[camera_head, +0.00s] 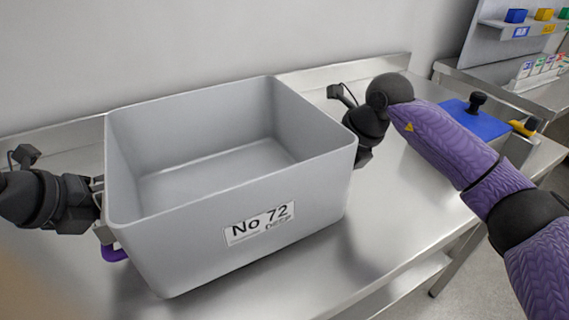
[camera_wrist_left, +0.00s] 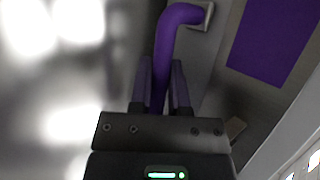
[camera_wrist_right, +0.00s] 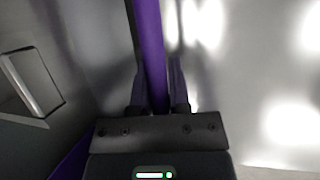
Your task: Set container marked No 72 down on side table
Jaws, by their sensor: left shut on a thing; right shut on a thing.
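The container marked No 72 (camera_head: 190,238) is a large grey open box, empty inside, with its label on the front wall. It is over the steel side table (camera_head: 395,222); I cannot tell whether its bottom touches the top. My left gripper (camera_head: 98,212) is at its left side, shut on a purple handle, which shows in the left wrist view (camera_wrist_left: 162,62). My right gripper (camera_head: 362,155) is at its right side, mostly hidden behind the wall. In the right wrist view my right gripper (camera_wrist_right: 160,95) is shut on another purple handle (camera_wrist_right: 149,45).
A blue-lidded box (camera_head: 476,122) with a black knob stands at the table's right end, with a yellow-handled thing (camera_head: 523,127) beside it. A shelf with coloured blocks (camera_head: 516,16) is at the back right. The steel between the container and the blue-lidded box is clear.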

